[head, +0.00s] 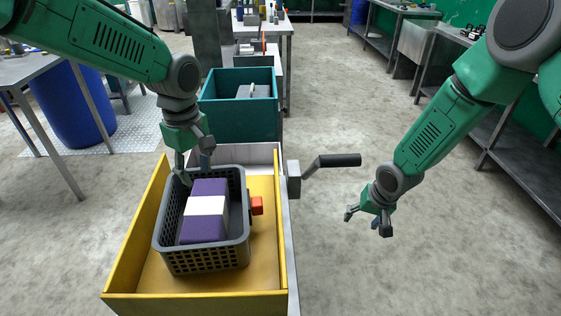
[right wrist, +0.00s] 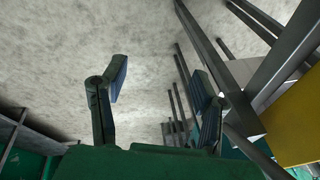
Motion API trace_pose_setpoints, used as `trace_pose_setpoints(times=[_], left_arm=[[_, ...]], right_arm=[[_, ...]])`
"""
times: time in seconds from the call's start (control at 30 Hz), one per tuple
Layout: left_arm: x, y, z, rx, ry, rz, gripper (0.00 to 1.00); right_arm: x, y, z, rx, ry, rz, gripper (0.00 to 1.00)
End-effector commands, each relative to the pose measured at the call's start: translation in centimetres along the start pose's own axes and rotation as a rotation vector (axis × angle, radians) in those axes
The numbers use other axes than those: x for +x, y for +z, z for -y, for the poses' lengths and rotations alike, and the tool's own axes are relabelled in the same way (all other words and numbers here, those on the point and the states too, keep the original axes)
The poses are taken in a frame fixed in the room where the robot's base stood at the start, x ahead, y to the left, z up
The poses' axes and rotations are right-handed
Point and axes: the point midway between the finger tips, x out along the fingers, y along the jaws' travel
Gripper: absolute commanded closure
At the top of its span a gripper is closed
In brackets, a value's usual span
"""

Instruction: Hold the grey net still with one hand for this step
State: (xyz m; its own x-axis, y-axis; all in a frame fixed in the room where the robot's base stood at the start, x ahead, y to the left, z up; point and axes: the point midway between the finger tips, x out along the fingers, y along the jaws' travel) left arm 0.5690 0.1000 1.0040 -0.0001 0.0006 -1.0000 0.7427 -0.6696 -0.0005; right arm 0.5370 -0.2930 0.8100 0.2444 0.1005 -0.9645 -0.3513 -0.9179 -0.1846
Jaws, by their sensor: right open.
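The grey net (head: 205,259) is a basket with mesh walls, upright in a yellow tray (head: 140,303). A purple block with a white band (head: 206,205) lies inside it. My left gripper (head: 194,168) points down at the basket's far rim, its fingers seemingly at or over the rim. Whether they close on the rim is not clear. My right gripper (head: 364,221) is open and empty, over the floor to the right of the tray. Its spread fingers show in the right wrist view (right wrist: 158,80) with nothing between them.
A dark crank handle (head: 338,160) sticks out to the right of the tray. A small orange piece (head: 256,205) is at the basket's right side. A teal bin (head: 239,117) stands behind the tray. Open floor lies to the right; benches line the right wall.

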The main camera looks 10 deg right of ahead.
Motion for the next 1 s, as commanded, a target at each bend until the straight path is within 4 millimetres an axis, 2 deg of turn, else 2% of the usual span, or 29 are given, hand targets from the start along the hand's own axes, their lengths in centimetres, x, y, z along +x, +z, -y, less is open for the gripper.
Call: trace_pose_setpoints(times=[0.03, 0.2, 0.3, 0.47, 0.5, 0.77, 0.9, 1.0], left_arm=[[0.0, 0.0, 0.0, 0.000, 0.000, 0.000, 0.66], [0.0, 0.0, 0.0, 0.000, 0.000, 0.000, 0.66], [0.0, 0.0, 0.0, 0.000, 0.000, 0.000, 0.66], [0.0, 0.0, 0.0, 0.000, 0.000, 0.000, 0.66], [0.0, 0.0, 0.1, 0.000, 0.001, 0.001, 0.66], [0.1, -0.2, 0.2, 0.000, 0.002, 0.003, 0.66], [0.0, -0.2, 0.2, 0.000, 0.002, 0.002, 0.66], [0.0, -0.1, 0.1, 0.000, 0.001, 0.001, 0.66]], right_arm=[[-1.2, -3.3, 0.1, 0.034, 0.008, -0.037, 0.45], [-5.4, -11.9, -0.7, 0.157, 0.062, -0.137, 0.45], [-8.1, -16.0, -1.6, 0.229, 0.092, -0.195, 0.45], [-12.6, -21.4, -3.4, 0.342, 0.138, -0.288, 0.45], [-13.2, -21.4, -2.4, 0.375, 0.132, -0.285, 0.45], [-14.7, -15.1, 9.7, 0.661, 0.029, -0.098, 0.45], [-16.1, -10.5, 16.2, 0.813, 0.000, 0.041, 0.45], [-17.2, -7.2, 20.1, 0.904, -0.005, 0.140, 0.45]])
